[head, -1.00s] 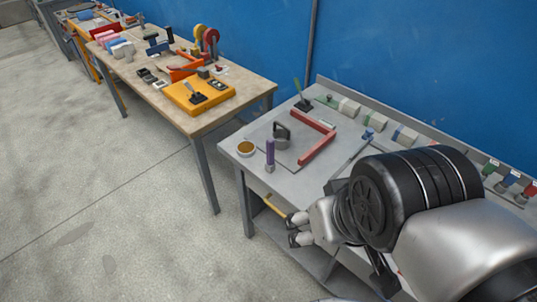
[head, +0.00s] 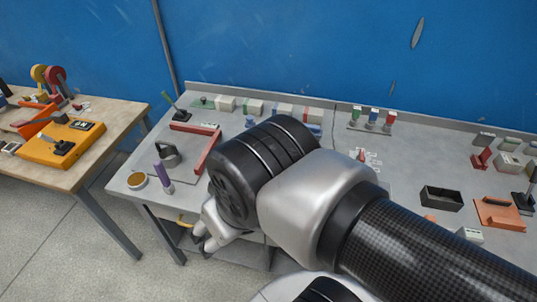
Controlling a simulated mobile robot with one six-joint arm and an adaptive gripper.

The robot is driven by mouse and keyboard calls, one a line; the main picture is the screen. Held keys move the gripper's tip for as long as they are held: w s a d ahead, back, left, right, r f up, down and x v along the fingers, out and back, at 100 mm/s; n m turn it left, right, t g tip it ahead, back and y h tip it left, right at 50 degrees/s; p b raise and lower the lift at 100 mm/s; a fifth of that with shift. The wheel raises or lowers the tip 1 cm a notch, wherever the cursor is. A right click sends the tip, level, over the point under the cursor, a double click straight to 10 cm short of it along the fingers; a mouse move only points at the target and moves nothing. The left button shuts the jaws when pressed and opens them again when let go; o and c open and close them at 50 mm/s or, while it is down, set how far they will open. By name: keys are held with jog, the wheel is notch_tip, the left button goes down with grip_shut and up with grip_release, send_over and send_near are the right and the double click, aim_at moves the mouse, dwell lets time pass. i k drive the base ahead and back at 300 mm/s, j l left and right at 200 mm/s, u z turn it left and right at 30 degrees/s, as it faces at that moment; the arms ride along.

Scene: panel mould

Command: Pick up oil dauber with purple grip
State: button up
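The oil dauber with the purple grip (head: 162,175) stands upright near the front left of the grey workbench (head: 137,198), with its grey lower end on the bench. It is just right of a round tin with an amber top (head: 137,181). My gripper (head: 201,238) is below and to the right of the dauber in the picture, by the bench's front edge and apart from it. Its two fingers look spread with nothing between them. My arm hides part of the bench's middle and front.
A red angled bar (head: 208,150) and a dark clamp-like piece (head: 167,154) lie behind the dauber. A green-handled tool (head: 172,104) stands at the back left. A black tray (head: 441,198) and an orange block (head: 499,213) are at the right. A wooden table (head: 95,150) stands to the left.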

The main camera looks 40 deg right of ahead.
aim_at(168, 187)
jog(key=i+j+u, duration=0.25)
jog(key=i+j, duration=0.2)
jog(key=i, duration=0.3)
jog(key=i+j+u, duration=0.15)
jog(key=i, duration=0.25)
jog(key=k+l, duration=0.1)
